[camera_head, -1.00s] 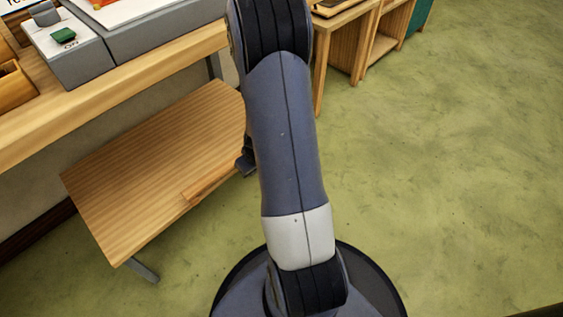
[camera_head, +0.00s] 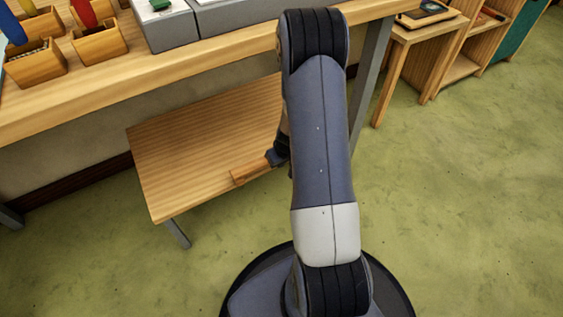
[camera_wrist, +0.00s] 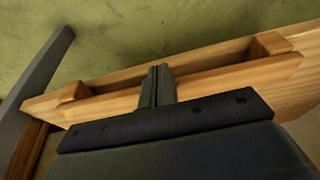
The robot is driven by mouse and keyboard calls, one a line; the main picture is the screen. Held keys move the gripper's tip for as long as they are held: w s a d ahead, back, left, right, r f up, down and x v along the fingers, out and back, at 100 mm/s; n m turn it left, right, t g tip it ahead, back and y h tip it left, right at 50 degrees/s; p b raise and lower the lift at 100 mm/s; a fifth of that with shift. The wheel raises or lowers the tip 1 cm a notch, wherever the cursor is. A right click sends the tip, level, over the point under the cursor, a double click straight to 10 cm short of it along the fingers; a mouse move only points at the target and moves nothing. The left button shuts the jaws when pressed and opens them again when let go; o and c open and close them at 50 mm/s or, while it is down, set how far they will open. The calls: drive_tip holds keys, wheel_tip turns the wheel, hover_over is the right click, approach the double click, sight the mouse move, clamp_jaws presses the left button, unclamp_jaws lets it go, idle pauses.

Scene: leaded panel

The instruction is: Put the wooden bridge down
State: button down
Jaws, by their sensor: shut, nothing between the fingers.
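The wooden bridge (camera_head: 250,173) is a narrow wooden bar on the low wooden bench (camera_head: 190,150), close to its front edge. In the wrist view the bridge (camera_wrist: 222,80) shows as a long bar with a small block at each end, lying along the bench edge (camera_wrist: 306,45). My gripper (camera_wrist: 157,72) is shut and empty, with its fingers together over the middle of the bar. Whether they touch it I cannot tell. In the head view my gripper (camera_head: 279,153) is partly hidden by my arm, by the bridge's right end.
A workbench (camera_head: 150,75) stands above and behind the low bench. It carries wooden boxes (camera_head: 36,66) and grey blocks (camera_head: 168,27). A small side table (camera_head: 421,32) and a shelf unit (camera_head: 470,50) stand at the right. The green floor is clear at right.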

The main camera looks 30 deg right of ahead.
drive_tip(key=w+p, duration=0.5)
drive_tip(key=w, duration=0.5)
drive_tip(key=shift+w+a, duration=0.1)
drive_tip(key=shift+a, duration=0.05)
